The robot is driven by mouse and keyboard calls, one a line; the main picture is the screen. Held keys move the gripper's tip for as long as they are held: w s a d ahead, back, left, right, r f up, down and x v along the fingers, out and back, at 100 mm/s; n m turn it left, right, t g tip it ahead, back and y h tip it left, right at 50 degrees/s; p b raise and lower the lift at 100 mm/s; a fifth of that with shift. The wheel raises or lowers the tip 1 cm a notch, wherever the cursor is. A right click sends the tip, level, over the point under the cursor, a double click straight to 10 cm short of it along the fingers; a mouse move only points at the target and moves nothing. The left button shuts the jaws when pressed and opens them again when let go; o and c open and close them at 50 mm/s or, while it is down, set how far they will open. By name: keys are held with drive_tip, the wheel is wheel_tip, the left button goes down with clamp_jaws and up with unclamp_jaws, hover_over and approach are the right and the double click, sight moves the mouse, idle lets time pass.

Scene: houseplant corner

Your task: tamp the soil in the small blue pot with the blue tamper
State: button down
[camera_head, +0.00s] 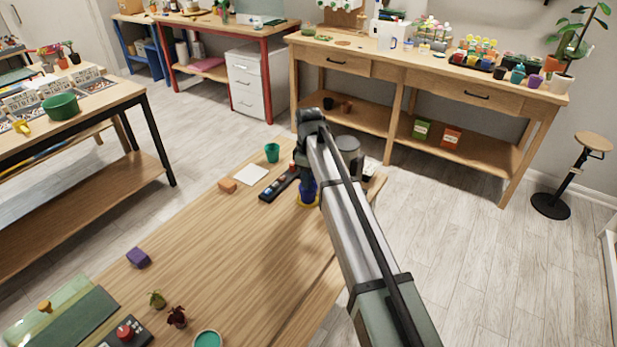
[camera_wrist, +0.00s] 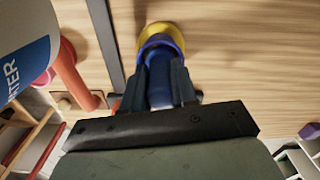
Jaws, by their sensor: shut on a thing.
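My gripper (camera_wrist: 161,72) points down at the table in the wrist view, its two dark fingers closed on the sides of a blue upright shaft, the blue tamper (camera_wrist: 160,92). Below the fingertips a rounded blue rim (camera_wrist: 158,41), seemingly the small blue pot, sits within a yellow ring like a saucer (camera_wrist: 174,30). In the head view the blue body (camera_head: 308,188) and yellow ring (camera_head: 306,204) stand near the table's far right end, partly behind my arm. The soil and the tamper's lower end are hidden, so I cannot tell whether they touch.
A teal cup (camera_head: 272,152) stands behind. A purple block (camera_head: 138,257) and small plants (camera_head: 157,299) are nearer. The table's middle (camera_head: 220,250) is clear.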

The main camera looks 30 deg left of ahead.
drive_tip(key=shift+r, duration=0.1)
drive_tip(key=shift+r, duration=3.6)
drive_tip(key=shift+s+d+f+m, duration=0.1)
drive_tip(key=shift+m, duration=0.9)
drive_tip(key=shift+s+d+m, duration=0.15)
drive_tip(key=shift+d+m, duration=0.1)
drive_tip(key=shift+m, duration=0.35)
drive_tip(key=w+d+f+m, duration=0.1)
drive_tip(key=d+m, duration=0.4)
drive_tip(key=d, duration=1.5)
drive_tip(key=w+d+f+m, duration=0.2)
drive_tip(key=d+m, duration=0.4)
drive_tip(key=d, duration=1.4)
drive_tip(key=w+d+f+m, duration=0.1)
drive_tip(key=d+f+m, duration=0.2)
drive_tip(key=d, duration=1.7)
drive_tip(key=m, duration=0.2)
drive_tip(key=shift+w+f+m, duration=0.15)
drive_tip(key=shift+f+m, duration=0.15)
drive_tip(key=shift+f, duration=0.05)
